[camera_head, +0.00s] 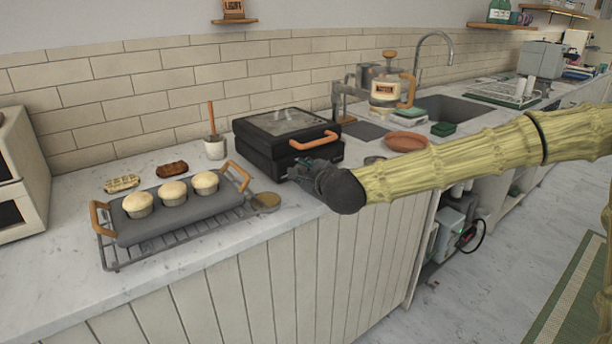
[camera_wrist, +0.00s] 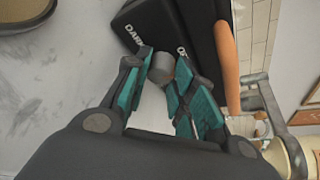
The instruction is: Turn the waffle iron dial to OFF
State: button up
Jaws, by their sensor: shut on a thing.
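The waffle iron (camera_head: 282,134) is a black box with a glass-like lid and an orange-brown handle (camera_head: 315,141), standing on the counter by the tiled wall. In the wrist view its black front (camera_wrist: 197,25) carries white lettering, partly readable as "DARK" and the start of another word. The dial (camera_wrist: 161,68) is a grey round knob on that front. My gripper (camera_wrist: 160,80) is shut on the dial, with a teal-padded finger on each side. In the head view my gripper (camera_head: 305,172) is at the front of the waffle iron and hides the dial. The pointer and the OFF mark cannot be made out.
A grey muffin tray (camera_head: 180,215) with muffins stands on a wire rack at the left. A white crock (camera_head: 214,149) with a wooden-handled tool stands left of the iron. A terracotta bowl (camera_head: 406,141) and a sink (camera_head: 455,108) are to the right.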

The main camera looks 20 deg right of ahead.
jog(key=shift+n+h, duration=0.4)
jog(key=shift+n, duration=0.2)
jog(key=shift+t+b, duration=0.3)
jog(key=o, duration=0.7)
jog(key=shift+o, duration=0.2)
jog(key=shift+s, duration=0.1)
jog(key=v, duration=1.1)
jog(key=shift+s, duration=0.4)
